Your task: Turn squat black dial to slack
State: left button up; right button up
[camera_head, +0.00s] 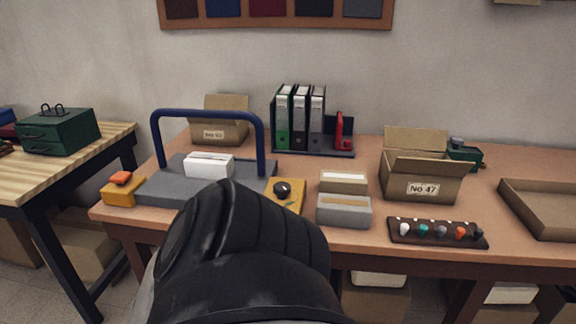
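A squat black dial (283,188) sits on a yellow box (297,196) at the front middle of the table, at the right end of a grey machine base (150,188). Its markings and pointer are too small to read. A large black link of my own arm rises from the bottom centre and hides the front of the yellow box and part of the base. No gripper fingers show; both grippers are out of view or hidden behind the arm link.
A blue hooped bar (208,115) stands over the base, with a white block (209,165) under it. An orange-topped yellow box (124,188) is at left. Grey card boxes (344,210), a peg strip (437,232) and an open carton (421,177) stand right of the dial.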

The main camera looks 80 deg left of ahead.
aim_at(282, 189)
jog(key=u, duration=2.5)
